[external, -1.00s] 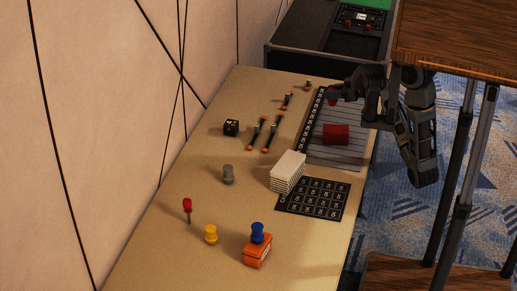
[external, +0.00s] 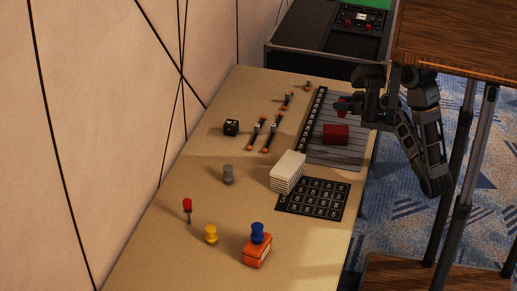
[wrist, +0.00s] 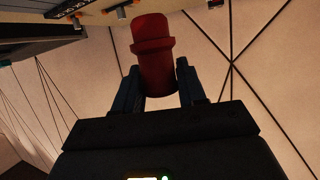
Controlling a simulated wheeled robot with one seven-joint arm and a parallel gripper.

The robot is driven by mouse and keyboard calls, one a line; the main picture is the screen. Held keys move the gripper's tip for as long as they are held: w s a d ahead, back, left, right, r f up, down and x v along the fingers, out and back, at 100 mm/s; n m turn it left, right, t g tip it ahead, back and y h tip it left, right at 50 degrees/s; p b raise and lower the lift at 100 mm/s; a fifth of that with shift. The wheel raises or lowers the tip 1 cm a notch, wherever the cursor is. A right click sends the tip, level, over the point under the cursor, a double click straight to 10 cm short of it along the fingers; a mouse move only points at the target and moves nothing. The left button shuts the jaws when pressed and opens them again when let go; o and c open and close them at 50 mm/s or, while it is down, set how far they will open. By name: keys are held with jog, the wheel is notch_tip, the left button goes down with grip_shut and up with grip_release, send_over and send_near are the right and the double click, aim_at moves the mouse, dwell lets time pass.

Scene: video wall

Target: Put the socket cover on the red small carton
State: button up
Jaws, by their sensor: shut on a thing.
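The red small carton (external: 335,134) sits on a grey slatted board (external: 352,157) at the right side of the table. My gripper (external: 344,103) is behind and slightly above the carton in the external view, apart from it. It is shut on a red cylindrical piece with a wider collar, apparently the socket cover (wrist: 152,50). In the wrist view the piece stands out between the two fingers (wrist: 157,88). It shows in the external view only as a small red patch (external: 341,103); the fingers hide part of it.
A white stack (external: 287,171) and a black grid sheet (external: 313,198) lie in front of the board. A wooden table (external: 455,40) is close to my arm.

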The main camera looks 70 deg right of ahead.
aim_at(342, 116)
jog(key=shift+w+a+f, duration=0.5)
jog(key=shift+w, duration=0.25)
jog(key=shift+f, duration=2.1)
jog(key=shift+a+f, duration=0.1)
jog(key=shift+f, duration=0.05)
jog(key=o, duration=1)
